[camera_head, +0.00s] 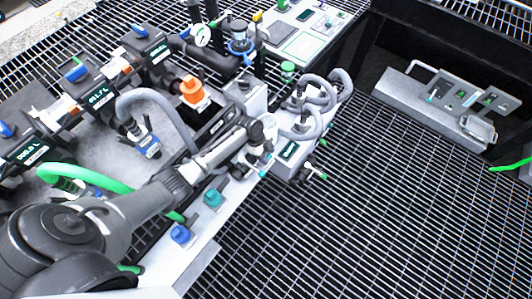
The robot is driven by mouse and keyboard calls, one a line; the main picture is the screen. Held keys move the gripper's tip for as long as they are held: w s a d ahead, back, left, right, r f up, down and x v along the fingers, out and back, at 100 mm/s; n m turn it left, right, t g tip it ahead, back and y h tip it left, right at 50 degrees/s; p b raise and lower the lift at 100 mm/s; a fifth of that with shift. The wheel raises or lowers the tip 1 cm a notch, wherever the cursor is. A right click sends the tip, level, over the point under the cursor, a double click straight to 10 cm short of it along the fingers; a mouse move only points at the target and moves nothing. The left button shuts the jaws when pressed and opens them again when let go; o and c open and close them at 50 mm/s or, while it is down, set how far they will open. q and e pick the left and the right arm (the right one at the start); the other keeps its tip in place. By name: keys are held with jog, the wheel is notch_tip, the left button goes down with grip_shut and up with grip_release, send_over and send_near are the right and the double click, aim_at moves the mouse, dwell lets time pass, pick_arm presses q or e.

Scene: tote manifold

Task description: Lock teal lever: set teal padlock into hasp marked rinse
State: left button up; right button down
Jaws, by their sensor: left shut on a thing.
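My left arm reaches from the lower left over the manifold. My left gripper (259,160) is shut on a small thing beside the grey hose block. That thing is mostly hidden and too small to identify. A teal piece (212,197) stands on the pale front ledge (205,232), left of and nearer than the gripper. I cannot tell whether it is the teal padlock or part of the lever. A blue piece (181,234) stands farther along the ledge. I cannot read a rinse mark on any hasp. My right gripper is not in view.
Looped grey hoses (319,105) crowd just beyond the gripper. An orange cap (193,90) and black display units (103,98) stand behind the arm. A green hose (60,171) runs at the left.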

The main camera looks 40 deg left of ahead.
pick_arm(q)
jog(key=shift+f, duration=0.2)
jog(key=o, duration=1.1)
notch_tip(320, 180, up, 5)
jog(key=p, duration=0.3)
jog(key=d+r+p, duration=0.4)
jog(key=d+r, duration=0.2)
jog(key=d, duration=0.5)
jog(key=shift+d, duration=0.35)
jog(key=shift+w, duration=0.1)
